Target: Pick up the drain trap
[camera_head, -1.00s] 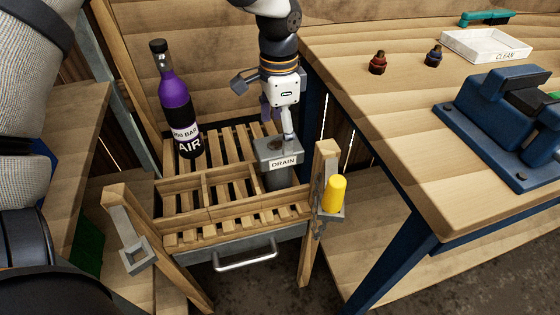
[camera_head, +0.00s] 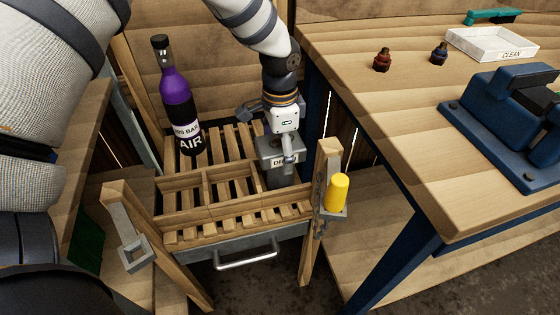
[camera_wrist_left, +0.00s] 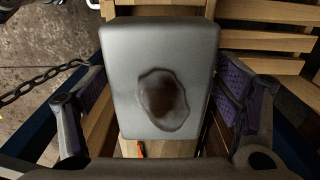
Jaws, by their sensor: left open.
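The drain trap (camera_head: 272,150) is a grey box with a "DRAIN" label, partly covered by my gripper. It sits at the right of the slatted wooden cart. In the left wrist view its grey top (camera_wrist_left: 120,75) has a dark, stained hollow and lies between the two fingers. My left gripper (camera_head: 272,132) is over the drain trap, pointing down. It also shows in the left wrist view (camera_wrist_left: 160,108), open, with purple-padded fingers on either side of the box. I cannot tell whether the pads touch it. My right gripper is not in view.
A purple and black "AIR" bottle (camera_head: 179,105) stands at the cart's back left. A yellow cylinder (camera_head: 338,192) sits in a bracket on the cart's right post. The workbench (camera_head: 400,130) at right holds a white "CLEAN" tray (camera_head: 485,46) and a blue vise-like block (camera_head: 510,125).

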